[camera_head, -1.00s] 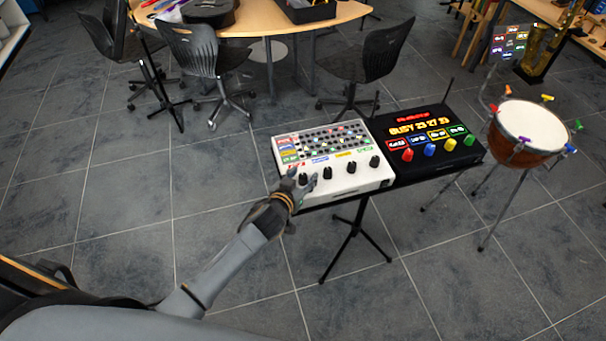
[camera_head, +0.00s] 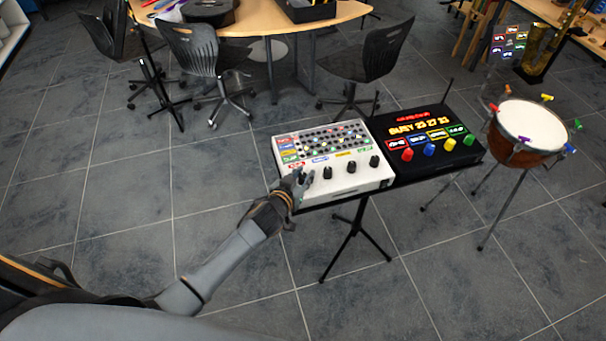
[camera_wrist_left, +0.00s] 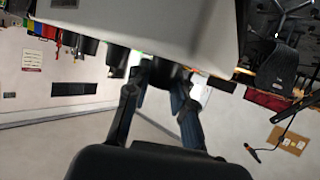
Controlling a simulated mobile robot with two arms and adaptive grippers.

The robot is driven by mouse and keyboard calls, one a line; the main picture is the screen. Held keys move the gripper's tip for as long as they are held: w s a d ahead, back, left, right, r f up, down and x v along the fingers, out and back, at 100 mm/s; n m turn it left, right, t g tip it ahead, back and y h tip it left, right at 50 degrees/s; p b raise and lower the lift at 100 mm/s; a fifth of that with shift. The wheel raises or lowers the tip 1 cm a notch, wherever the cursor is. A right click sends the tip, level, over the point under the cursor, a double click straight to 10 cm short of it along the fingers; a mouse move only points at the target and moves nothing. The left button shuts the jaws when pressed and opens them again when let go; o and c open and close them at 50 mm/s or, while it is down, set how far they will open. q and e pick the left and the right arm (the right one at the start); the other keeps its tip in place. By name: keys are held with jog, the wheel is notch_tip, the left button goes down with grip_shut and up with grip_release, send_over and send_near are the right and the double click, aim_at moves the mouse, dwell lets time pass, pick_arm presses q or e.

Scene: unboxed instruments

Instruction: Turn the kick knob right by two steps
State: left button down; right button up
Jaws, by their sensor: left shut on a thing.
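A white drum machine (camera_head: 345,183) stands on a stand, with a grid of buttons and a front row of black knobs. My left gripper (camera_head: 298,178) is at the leftmost knob, above the front left corner, by a red label (camera_head: 296,164) too small to read. The gripper mostly hides that knob in the head view. In the left wrist view, the fingers of my left gripper (camera_wrist_left: 158,92) are shut on the dark knob (camera_wrist_left: 165,74), one on each side. The knob's pointer cannot be made out. My right gripper is not in view.
A black box (camera_head: 430,165) with red, blue, yellow and green knobs adjoins on the right. Another black knob (camera_head: 327,172) is close to the right of my gripper. A drum (camera_head: 530,127) stands further right. The floor in front is clear.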

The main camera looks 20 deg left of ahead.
pick_arm(q)
jog(key=shift+a+r+m+h+p, duration=0.15)
jog(key=shift+r+m+h+p, duration=0.05)
jog(key=shift+m+h+p, duration=0.65)
jog(key=shift+w+f+m+g+h, duration=0.1)
jog(key=shift+m+g+h, duration=0.4)
jog(key=shift+m+h, duration=0.65)
jog(key=shift+h, duration=0.1)
jog(key=shift+w+f+m+g+h+b, duration=0.1)
jog(key=shift+m+g+h+b, duration=0.65)
jog(key=shift+m+h, duration=0.35)
jog(key=m+g+h+b, duration=0.3)
jog(key=shift+m+g, duration=0.35)
jog(key=shift+m, duration=0.05)
jog(key=shift+m+g+h+b, duration=0.6)
jog(key=shift+m, duration=0.2)
